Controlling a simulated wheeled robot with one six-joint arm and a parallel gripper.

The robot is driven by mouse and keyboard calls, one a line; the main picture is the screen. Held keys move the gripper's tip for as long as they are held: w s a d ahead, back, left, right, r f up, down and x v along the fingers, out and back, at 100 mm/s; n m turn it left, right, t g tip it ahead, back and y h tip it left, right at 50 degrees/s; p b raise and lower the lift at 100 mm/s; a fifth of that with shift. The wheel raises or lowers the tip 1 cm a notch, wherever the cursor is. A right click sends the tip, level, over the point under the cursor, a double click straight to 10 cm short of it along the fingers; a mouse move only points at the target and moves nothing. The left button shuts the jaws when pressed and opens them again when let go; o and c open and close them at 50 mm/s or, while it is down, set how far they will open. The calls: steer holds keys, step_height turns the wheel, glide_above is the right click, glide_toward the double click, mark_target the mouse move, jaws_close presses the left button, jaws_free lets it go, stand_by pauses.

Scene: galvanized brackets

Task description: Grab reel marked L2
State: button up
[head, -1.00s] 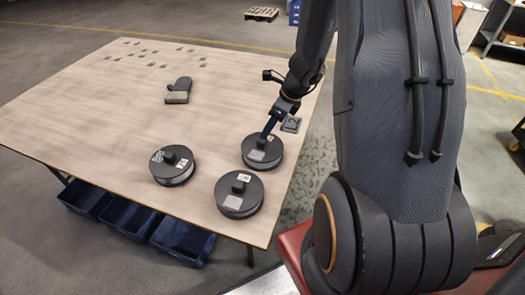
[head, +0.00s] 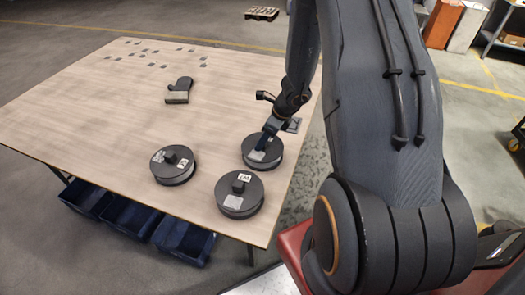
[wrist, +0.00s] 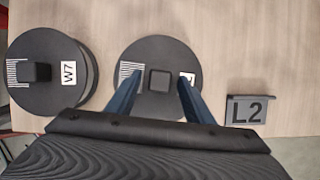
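A round black reel (head: 254,163) with a square knob sits near the table's right edge. In the wrist view this reel (wrist: 160,50) has a striped label on the left and a white label on the right, mostly hidden by a finger. My gripper (head: 264,141) is down at this reel. In the wrist view my gripper (wrist: 158,78) is open, one blue finger on each side of the knob (wrist: 160,80), with gaps showing. A small grey plate (wrist: 245,108) reading "L2" lies beside the reel; it also shows in the head view (head: 292,125).
A reel marked W7 (head: 239,204) stands nearer; it also shows in the wrist view (wrist: 45,92). A third reel (head: 173,176) stands to the left, its label unreadable. Small flat pieces lie far left.

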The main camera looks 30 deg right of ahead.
jaws_close()
stand_by(1.2)
